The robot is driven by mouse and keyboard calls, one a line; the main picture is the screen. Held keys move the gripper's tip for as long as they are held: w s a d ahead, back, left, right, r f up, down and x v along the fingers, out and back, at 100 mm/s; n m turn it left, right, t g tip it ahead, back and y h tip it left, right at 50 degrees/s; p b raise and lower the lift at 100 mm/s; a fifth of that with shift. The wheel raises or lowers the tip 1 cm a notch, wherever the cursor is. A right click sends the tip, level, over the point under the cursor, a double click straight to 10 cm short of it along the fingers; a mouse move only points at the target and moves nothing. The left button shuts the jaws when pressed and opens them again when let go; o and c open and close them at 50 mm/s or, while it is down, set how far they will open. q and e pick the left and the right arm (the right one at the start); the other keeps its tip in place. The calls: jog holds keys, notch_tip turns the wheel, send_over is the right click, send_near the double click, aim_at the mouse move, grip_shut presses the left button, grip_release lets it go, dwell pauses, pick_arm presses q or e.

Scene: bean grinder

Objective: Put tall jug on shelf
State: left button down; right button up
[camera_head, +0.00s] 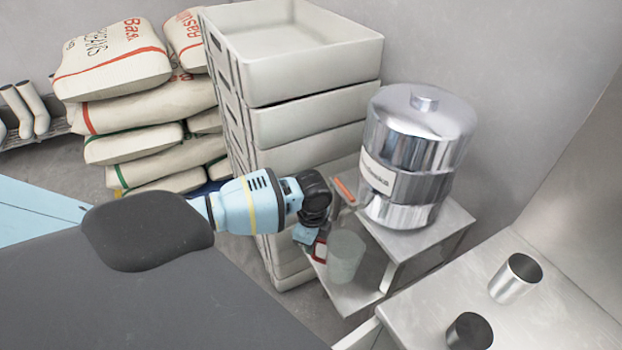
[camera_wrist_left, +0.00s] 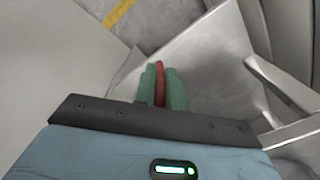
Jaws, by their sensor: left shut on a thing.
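The tall jug (camera_head: 346,258) is a pale, translucent grey-green cylinder with a red handle (camera_head: 320,252). It is upright at the lower shelf (camera_head: 352,299) of a small metal stand; I cannot tell whether its base touches the shelf. My left gripper (camera_head: 308,238) is at the jug's left side, shut on the handle. In the left wrist view the green fingers (camera_wrist_left: 162,92) close around the red handle (camera_wrist_left: 160,70). The jug's body is not clear in that view. My right gripper is in neither view.
A large shiny metal urn (camera_head: 418,155) stands on the stand's upper shelf, above and right of the jug. Stacked white crates (camera_head: 300,85) are close behind my left arm. A metal counter (camera_head: 425,305) holds two metal cups (camera_head: 515,279) (camera_head: 469,332) at the right.

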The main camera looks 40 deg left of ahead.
pick_arm(q)
jog(key=w+a, duration=0.3)
jog(key=shift+w+a+f, duration=0.15)
jog(key=shift+a+f, duration=0.05)
jog(key=shift+a, duration=0.1)
jog(key=shift+w+a+f+b, duration=0.15)
jog(key=shift+f+b, duration=0.1)
jog(key=shift+f, duration=0.65)
jog(key=shift+w+a+f+b, duration=0.15)
jog(key=shift+f+b, duration=0.1)
jog(key=shift+f, duration=0.65)
jog(key=shift+s, duration=0.1)
jog(key=shift+f, duration=0.15)
jog(key=c, duration=1.5)
grip_release()
jog(key=shift+o, duration=0.2)
